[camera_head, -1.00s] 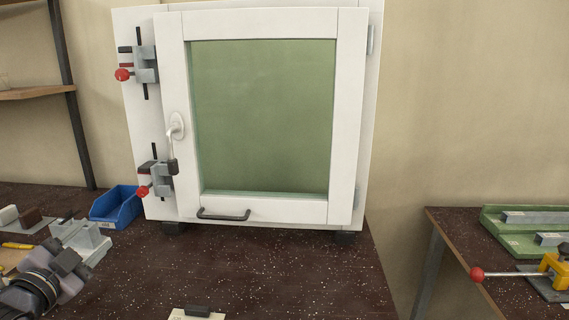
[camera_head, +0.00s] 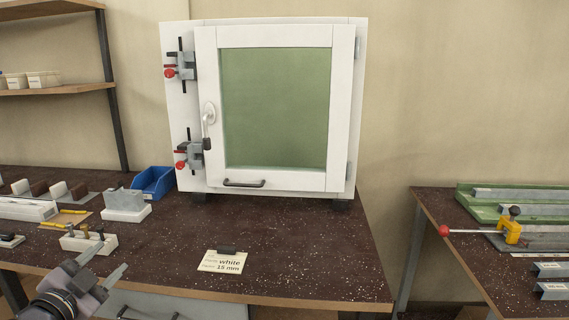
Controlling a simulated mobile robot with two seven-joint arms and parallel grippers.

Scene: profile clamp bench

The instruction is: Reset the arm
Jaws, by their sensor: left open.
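My left gripper (camera_head: 106,279) is at the lower left, in front of the bench's front edge. Its two grey fingers are apart with nothing between them. The black wrist of my left arm shows below it. My right gripper is out of the picture. The white framed window (camera_head: 205,60) with a green pane stands upright on the dark speckled bench (camera_head: 300,255). Two clamps with red knobs, an upper one (camera_head: 184,66) and a lower one (camera_head: 190,152), sit on its left side. Its handle (camera_head: 209,113) points down.
A card reading "white" and "15 mm" (camera_head: 222,262) stands near the bench's front. A blue bin (camera_head: 153,183), a grey-white block (camera_head: 125,204) and small parts lie at the left. A second bench at right holds a yellow clamp (camera_head: 511,232).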

